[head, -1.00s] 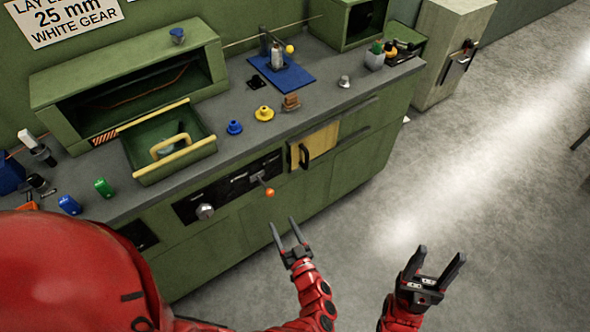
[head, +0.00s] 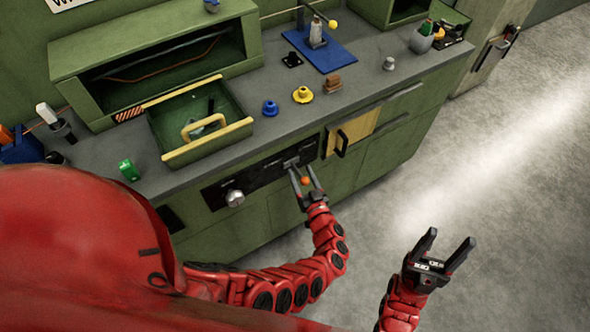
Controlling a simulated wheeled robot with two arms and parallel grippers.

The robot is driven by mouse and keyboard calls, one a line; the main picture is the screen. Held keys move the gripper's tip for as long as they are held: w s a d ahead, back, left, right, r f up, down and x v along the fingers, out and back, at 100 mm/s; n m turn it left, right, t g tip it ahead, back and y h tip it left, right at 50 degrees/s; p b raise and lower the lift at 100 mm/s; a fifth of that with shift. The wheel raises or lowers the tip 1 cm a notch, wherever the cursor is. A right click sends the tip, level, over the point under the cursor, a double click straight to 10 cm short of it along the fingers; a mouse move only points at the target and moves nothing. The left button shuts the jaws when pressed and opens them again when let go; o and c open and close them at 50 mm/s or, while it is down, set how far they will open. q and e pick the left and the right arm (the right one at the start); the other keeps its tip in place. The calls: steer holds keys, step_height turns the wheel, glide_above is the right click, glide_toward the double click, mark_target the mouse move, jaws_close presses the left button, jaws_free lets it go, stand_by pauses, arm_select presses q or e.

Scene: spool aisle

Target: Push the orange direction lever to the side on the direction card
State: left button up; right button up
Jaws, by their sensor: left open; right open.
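The orange knob (head: 306,181) of the direction lever shows on the front of the green bench, at the right end of a black control panel (head: 262,176). My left gripper (head: 301,168) is open at the panel, with its two fingers on either side of the knob in this view. I cannot tell whether a finger touches it. The lever's shaft is mostly hidden by the gripper. My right gripper (head: 452,238) is open and empty, above the floor to the right. Only a corner of the white wall card (head: 66,3) shows, with its text out of view.
A silver knob (head: 235,198) sits left on the same panel. A yellow door panel (head: 352,133) with a black handle is to the right. Above, a green drawer (head: 205,150) with a yellow edge stands on the bench. The floor at right is clear.

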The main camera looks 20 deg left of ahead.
arm_select(q)
steer(key=shift+w+a, duration=0.1)
steer(key=shift+w, duration=0.1)
steer(key=shift+r, duration=0.1)
jaws_close()
steer(key=shift+d+r, duration=0.1)
steer(key=shift+d, duration=0.15)
stand_by(1.0)
